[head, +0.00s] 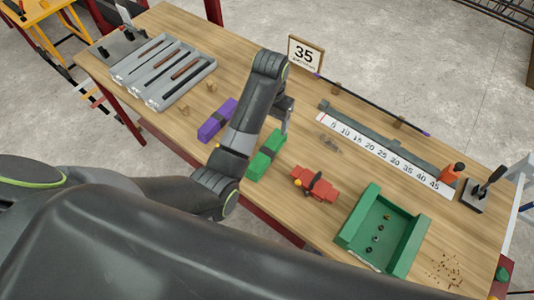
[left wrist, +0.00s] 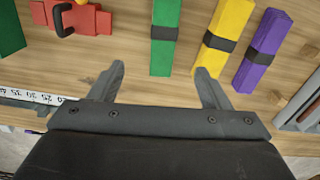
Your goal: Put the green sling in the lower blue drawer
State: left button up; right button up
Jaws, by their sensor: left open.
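The green sling (head: 266,155) is a folded green bundle with a black band, lying on the wooden table. It also shows in the left wrist view (left wrist: 165,52), at top centre. My left gripper (head: 286,128) is open and empty above the table, close to the far end of the green sling. In the left wrist view the two fingers (left wrist: 160,72) are spread, with the sling's near end between and just beyond their tips. The blue drawer is in neither view. My right gripper is not in view.
A purple sling (head: 217,120) and a yellow sling (left wrist: 228,40) lie beside the green one. A red tool (head: 315,184), a green tray (head: 356,222), a ruler strip (head: 385,155) and a grey tray (head: 150,90) share the wooden table (head: 235,60).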

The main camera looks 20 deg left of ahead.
pick_arm(q)
notch_tip(320, 180, down, 6)
jog(key=b, duration=0.5)
jog(key=p, duration=0.3)
send_over(267, 151)
jog(key=f, duration=0.5)
jog(key=shift+d, duration=0.4)
jog(key=shift+f, duration=0.55)
jog(key=shift+s+a+f, duration=0.1)
jog(key=shift+a+f, duration=0.1)
jog(key=shift+f, duration=0.4)
jog(key=f, duration=0.3)
jog(key=shift+a+p, duration=0.25)
jog(key=shift+p, duration=0.15)
jog(key=shift+f, duration=0.55)
jog(key=shift+c, duration=0.3)
